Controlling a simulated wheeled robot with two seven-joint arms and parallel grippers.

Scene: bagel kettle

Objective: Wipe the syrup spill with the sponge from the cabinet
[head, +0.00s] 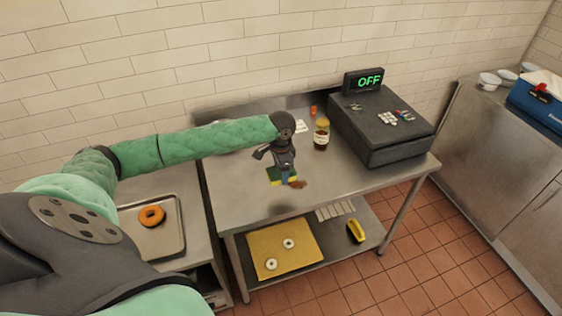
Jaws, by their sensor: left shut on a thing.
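My left gripper (285,178) reaches in from the left and points down over the steel table (240,200). The gripper hides part of the sponge, and I cannot tell whether the sponge touches the tabletop. A small brown patch, likely the syrup spill (298,184), shows right beside the fingertips; the rest may be hidden by the gripper. My right gripper is not in view.
A syrup bottle (321,135) stands behind the gripper, left of the cash register (382,120) reading OFF. A tray (172,238) with a bagel (152,215) is at left. The lower shelf holds a yellow board (262,262) and a yellow object (356,231). The table's front is clear.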

